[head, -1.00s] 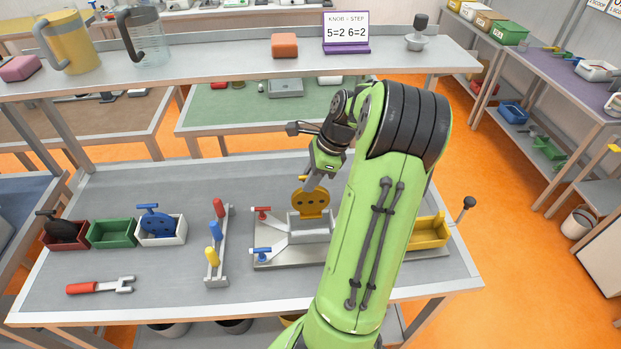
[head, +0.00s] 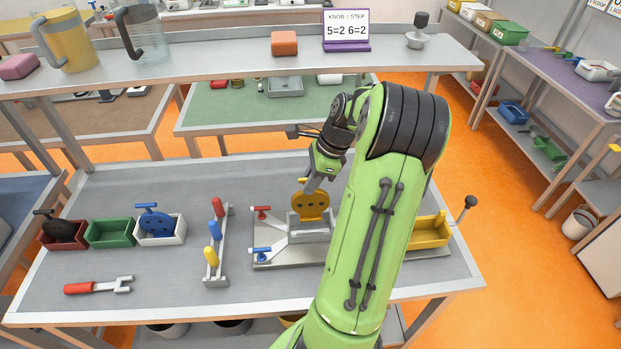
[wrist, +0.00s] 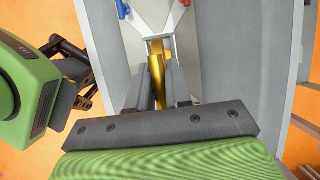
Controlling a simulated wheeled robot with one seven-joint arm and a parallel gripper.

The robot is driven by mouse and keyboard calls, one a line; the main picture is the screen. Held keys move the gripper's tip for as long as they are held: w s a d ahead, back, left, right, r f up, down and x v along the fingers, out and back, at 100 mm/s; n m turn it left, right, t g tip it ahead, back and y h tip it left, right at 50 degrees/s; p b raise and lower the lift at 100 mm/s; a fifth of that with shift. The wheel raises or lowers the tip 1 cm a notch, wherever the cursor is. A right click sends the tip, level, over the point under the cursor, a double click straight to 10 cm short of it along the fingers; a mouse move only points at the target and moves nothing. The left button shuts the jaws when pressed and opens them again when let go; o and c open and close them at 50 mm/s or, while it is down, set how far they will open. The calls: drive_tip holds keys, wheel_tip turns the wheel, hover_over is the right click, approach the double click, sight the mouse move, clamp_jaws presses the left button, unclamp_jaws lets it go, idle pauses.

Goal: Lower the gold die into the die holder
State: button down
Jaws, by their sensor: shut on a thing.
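The gold die (head: 311,206) is a round gold disc with dark holes, standing upright in the head view. Its lower edge is at the grey die holder (head: 310,232), a block on the metal base plate; I cannot tell whether it is fully seated. My gripper (head: 316,184) is above the die and shut on its top part. In the wrist view the gold die (wrist: 158,72) shows edge-on between the two dark fingers of my gripper (wrist: 160,88), with the holder (wrist: 158,42) around its far end.
Red (head: 262,212) and blue (head: 260,253) handled screws sit left of the holder. A rack of coloured handles (head: 214,245), bins including a white one with a blue die (head: 157,222), and a red-handled wrench (head: 97,286) lie to the left.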

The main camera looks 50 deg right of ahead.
drive_tip(key=b, duration=0.3)
hover_over(302, 214)
drive_tip(key=s+d, duration=0.1)
drive_tip(key=d, duration=0.1)
drive_tip(key=shift+s+f, duration=0.15)
drive_tip(key=shift+f, duration=3.5)
drive_tip(key=c, duration=1)
unclamp_jaws()
drive_tip(key=shift+o, duration=0.2)
drive_tip(key=p+v, duration=0.4)
drive_tip(key=v, duration=1.1)
drive_tip(key=shift+s+r, duration=0.2)
drive_tip(key=shift+r, duration=0.1)
drive_tip(key=shift+d, duration=0.1)
